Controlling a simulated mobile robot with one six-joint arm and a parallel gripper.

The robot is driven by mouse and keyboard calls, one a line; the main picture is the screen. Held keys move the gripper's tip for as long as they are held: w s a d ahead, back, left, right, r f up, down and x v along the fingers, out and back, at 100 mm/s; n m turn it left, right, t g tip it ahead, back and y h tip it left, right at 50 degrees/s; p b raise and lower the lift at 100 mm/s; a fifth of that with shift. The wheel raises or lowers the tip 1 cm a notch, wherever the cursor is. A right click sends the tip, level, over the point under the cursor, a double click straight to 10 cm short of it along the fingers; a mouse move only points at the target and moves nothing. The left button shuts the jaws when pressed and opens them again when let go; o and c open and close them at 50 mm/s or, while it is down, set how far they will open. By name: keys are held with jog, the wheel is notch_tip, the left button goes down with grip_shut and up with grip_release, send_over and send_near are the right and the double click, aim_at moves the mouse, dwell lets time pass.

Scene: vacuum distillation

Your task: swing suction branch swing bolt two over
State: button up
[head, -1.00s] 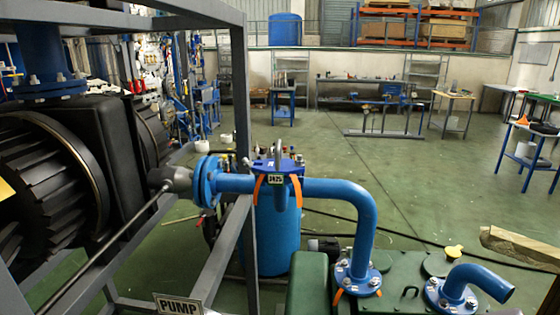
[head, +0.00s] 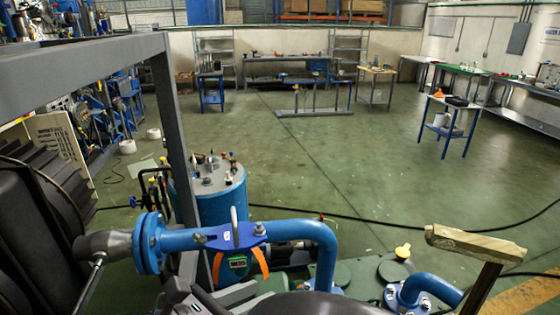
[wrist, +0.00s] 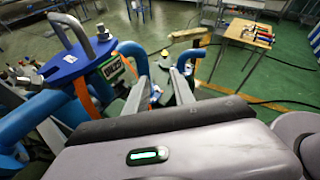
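The suction branch is a blue pipe (head: 305,229) with a blue clamp plate (head: 233,237) across it, a tag and orange straps. One bolt (head: 200,238) stands at the plate's left end and another (head: 260,229) at its right end. I cannot tell from the frames which is bolt two.
A grey frame post (head: 177,120) and top beam stand left of the branch. A blue vessel (head: 212,196) is behind it. A flanged blue elbow (head: 430,288) and a wooden board (head: 470,243) are at right. The green floor beyond is largely clear.

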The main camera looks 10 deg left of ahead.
jog(key=s+a+r+n+t+y+p, duration=0.1)
jog(key=s+a+n+t, duration=0.15)
jog(key=a, duration=0.25)
jog(key=s+a+r+n+t+y+p, duration=0.1)
jog(key=a+r+n+t, duration=0.15)
jog(key=a, duration=0.25)
jog(key=n+t+y, duration=0.2)
jog(key=n+y, duration=0.1)
jog(key=n, duration=0.2)
send_near(196, 236)
jog(key=w+b, duration=0.1)
jog(key=w, duration=0.2)
jog(key=w+d+b, duration=0.1)
jog(key=w, duration=0.2)
jog(key=w+b, duration=0.1)
jog(key=w, duration=0.3)
jog(key=shift+w+d+f, duration=0.1)
jog(key=shift+d, duration=0.2)
grip_shut()
